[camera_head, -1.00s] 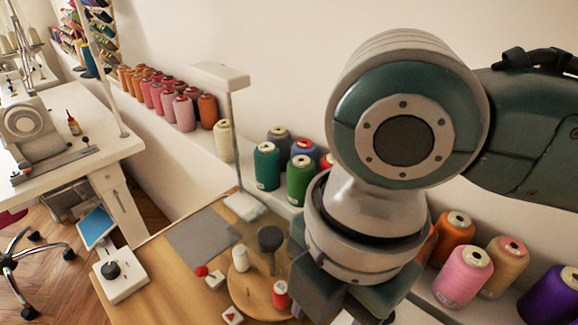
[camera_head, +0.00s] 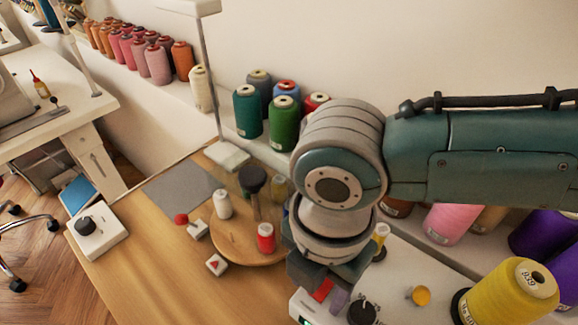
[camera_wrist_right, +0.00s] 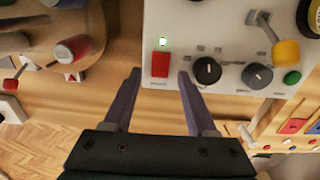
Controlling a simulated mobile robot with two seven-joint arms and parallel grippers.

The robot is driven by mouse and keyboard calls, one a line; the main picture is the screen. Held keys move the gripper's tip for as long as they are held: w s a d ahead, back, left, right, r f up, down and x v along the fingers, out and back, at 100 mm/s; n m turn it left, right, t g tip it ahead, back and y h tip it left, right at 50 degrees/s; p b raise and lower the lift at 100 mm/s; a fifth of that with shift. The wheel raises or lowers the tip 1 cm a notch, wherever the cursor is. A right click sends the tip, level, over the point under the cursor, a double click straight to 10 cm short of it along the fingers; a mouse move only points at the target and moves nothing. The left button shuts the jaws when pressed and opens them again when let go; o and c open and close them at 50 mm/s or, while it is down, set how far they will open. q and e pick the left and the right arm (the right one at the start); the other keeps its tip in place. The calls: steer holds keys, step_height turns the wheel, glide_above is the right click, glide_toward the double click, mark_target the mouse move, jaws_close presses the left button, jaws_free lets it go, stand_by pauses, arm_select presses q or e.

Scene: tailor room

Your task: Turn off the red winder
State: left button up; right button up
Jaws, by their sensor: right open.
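The box (camera_head: 392,300) also shows at the bottom of the head view, partly covered by my arm. My right gripper (camera_wrist_right: 159,77) is open and empty, its purple fingers on either side of the red switch's lower end. Contact cannot be told. In the head view it points down at the box. A red spool (camera_head: 265,237) stands on a round wooden board (camera_head: 235,248). My left gripper is out of view.
Thread cones, including a yellow one (camera_head: 508,292), stand at the right and back. Open wooden table (camera_head: 150,270) lies at the left.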

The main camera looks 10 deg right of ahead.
jaws_close()
stand_by(0.4)
